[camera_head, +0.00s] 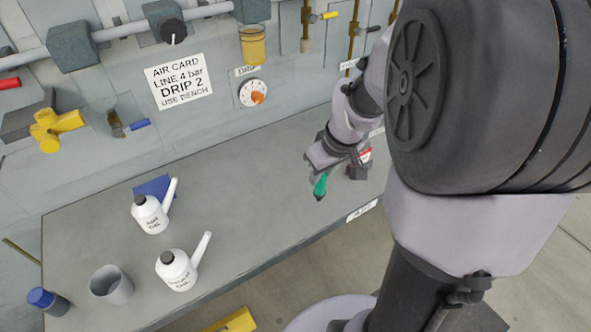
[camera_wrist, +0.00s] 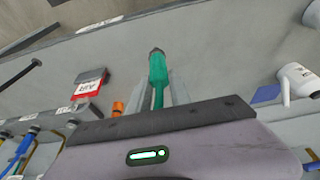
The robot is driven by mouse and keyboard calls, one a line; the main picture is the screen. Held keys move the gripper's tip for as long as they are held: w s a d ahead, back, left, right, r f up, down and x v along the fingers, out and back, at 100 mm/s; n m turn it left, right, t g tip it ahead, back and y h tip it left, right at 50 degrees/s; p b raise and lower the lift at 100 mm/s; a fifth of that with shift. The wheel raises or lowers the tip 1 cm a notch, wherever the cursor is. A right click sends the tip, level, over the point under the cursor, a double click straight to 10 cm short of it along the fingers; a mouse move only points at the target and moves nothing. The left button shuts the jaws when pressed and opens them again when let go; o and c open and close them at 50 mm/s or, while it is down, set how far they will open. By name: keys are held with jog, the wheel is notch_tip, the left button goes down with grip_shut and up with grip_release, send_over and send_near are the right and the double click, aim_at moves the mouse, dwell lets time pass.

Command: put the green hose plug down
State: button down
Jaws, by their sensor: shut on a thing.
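The green hose plug (camera_head: 321,185) is held at the end of my gripper (camera_head: 318,170), near the front edge of the bench at the right. In the wrist view the green hose plug (camera_wrist: 158,72) lies between the two grey fingers of my gripper (camera_wrist: 163,88), with its dark tip pointing away from the palm. In the head view the plug hangs tilted downward. I cannot tell whether it touches the bench top (camera_head: 255,170). The inner faces of the fingers are partly hidden by the plug.
Two white oil cans (camera_head: 150,214) (camera_head: 177,270), a blue item (camera_head: 155,188) and a grey cup (camera_head: 111,285) stand at the left. A dark block with a red and white AIR label (camera_wrist: 89,87) is close to my gripper. The middle of the bench is clear.

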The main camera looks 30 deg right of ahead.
jog(key=w+a+f+b, duration=0.2)
jog(key=w+a+f, duration=0.2)
jog(key=shift+w+f+b, duration=0.2)
jog(key=shift+w+b, duration=0.05)
jog(key=shift+b, duration=0.1)
jog(key=c, duration=1.2)
grip_release()
jog(key=shift+r, duration=0.1)
